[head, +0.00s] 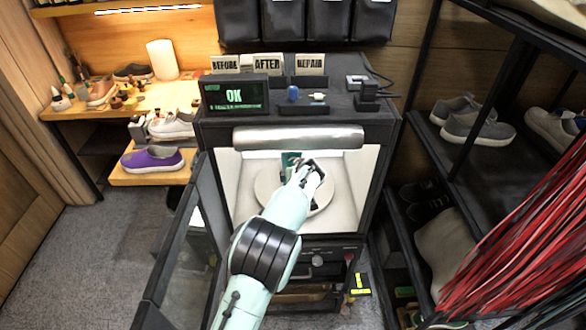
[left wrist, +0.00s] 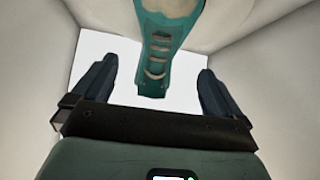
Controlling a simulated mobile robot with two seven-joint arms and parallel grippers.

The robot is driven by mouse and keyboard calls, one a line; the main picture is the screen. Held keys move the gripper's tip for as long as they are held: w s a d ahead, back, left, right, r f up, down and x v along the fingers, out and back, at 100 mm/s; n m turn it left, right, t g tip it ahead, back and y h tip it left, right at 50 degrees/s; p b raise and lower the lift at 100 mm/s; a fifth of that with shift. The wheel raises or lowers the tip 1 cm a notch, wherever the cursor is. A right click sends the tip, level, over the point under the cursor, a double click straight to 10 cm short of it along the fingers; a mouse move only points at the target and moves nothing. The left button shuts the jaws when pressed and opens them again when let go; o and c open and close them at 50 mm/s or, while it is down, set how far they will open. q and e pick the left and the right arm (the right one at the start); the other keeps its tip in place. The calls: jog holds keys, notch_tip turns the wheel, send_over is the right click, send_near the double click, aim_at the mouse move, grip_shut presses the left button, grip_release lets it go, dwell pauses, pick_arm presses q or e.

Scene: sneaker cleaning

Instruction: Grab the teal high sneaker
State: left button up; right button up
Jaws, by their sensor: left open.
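The teal high sneaker (left wrist: 160,48) shows in the left wrist view at top centre, with teal upper, pale laces and a pale part at the top edge. In the head view only a small teal patch of it (head: 291,159) shows inside the lit white cabinet, mostly hidden by my arm. My left gripper (head: 308,172) is inside the cabinet, close to the sneaker. In the left wrist view my left gripper (left wrist: 157,85) is open, with a finger on each side of the shoe's teal end and visible gaps between. My right gripper is not in view.
The cabinet's round turntable (head: 265,192) lies under the shoe area. Its glass door (head: 185,255) hangs open at left. A screen reading OK (head: 235,94) stands on top. A purple shoe (head: 152,160) sits on the left shelf. A dark shoe rack (head: 425,150) stands close at right.

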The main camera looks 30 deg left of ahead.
pick_arm(q)
jog(key=p+x, duration=0.3)
jog(key=x, duration=0.5)
jog(key=shift+w+a+f, duration=0.15)
jog(key=shift+f, duration=0.05)
jog(key=p+x, duration=0.2)
jog(key=x, duration=0.2)
jog(key=shift+w+f+p, duration=0.15)
jog(key=shift+f+p, duration=0.05)
jog(key=shift+p, duration=0.1)
jog(key=shift+f, duration=0.15)
jog(key=shift+s, duration=0.3)
jog(key=c, duration=1)
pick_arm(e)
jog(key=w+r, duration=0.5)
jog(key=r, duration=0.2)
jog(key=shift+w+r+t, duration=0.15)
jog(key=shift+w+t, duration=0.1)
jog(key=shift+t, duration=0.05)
